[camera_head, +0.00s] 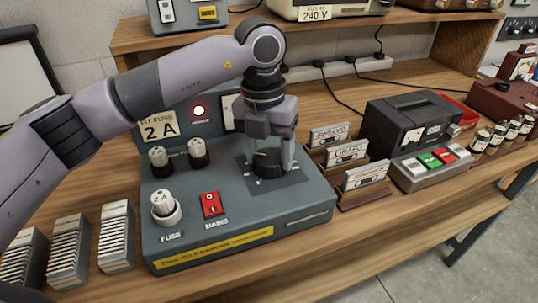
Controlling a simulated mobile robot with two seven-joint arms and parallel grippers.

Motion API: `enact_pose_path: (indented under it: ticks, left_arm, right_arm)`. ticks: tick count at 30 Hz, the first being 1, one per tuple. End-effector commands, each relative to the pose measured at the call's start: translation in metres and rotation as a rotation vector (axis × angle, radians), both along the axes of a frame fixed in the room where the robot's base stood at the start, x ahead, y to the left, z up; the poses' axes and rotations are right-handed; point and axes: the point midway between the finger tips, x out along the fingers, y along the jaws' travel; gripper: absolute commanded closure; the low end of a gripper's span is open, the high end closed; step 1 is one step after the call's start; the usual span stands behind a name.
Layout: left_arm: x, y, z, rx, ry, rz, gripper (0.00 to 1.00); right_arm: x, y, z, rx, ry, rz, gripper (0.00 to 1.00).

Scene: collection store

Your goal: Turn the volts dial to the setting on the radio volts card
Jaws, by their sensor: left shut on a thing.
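A grey-blue power unit (175,243) stands on the wooden bench. A large black dial (267,165) sits on a darker square plate on its top right; I take it for the volts dial. My left gripper (268,163) points down over it and is shut on it, one finger on each side. The dial's markings are mostly hidden or too small to read. A card reading "RUN AT 240 V" (315,13) is on a cream device (345,8) on the back shelf. My right gripper is not in view.
The unit has a red mains switch (211,204), a fuse holder (164,205), two small knobs, a lit red lamp (199,111) and a "2 A" card (159,129). Cassettes in racks (347,152) and a black recorder (412,122) stand close on the right. Slide stacks (116,237) stand left.

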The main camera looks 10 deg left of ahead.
Motion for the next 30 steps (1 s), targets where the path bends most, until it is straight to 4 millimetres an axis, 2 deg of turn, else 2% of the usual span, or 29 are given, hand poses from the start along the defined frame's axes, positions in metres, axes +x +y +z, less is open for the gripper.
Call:
enact_pose_path:
  ticks: [30]
  left_arm:
    - [0.0021, -0.0014, 0.0017, -0.001, -0.003, -0.964, 0.69]
  right_arm:
    - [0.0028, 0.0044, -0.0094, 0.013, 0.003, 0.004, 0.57]
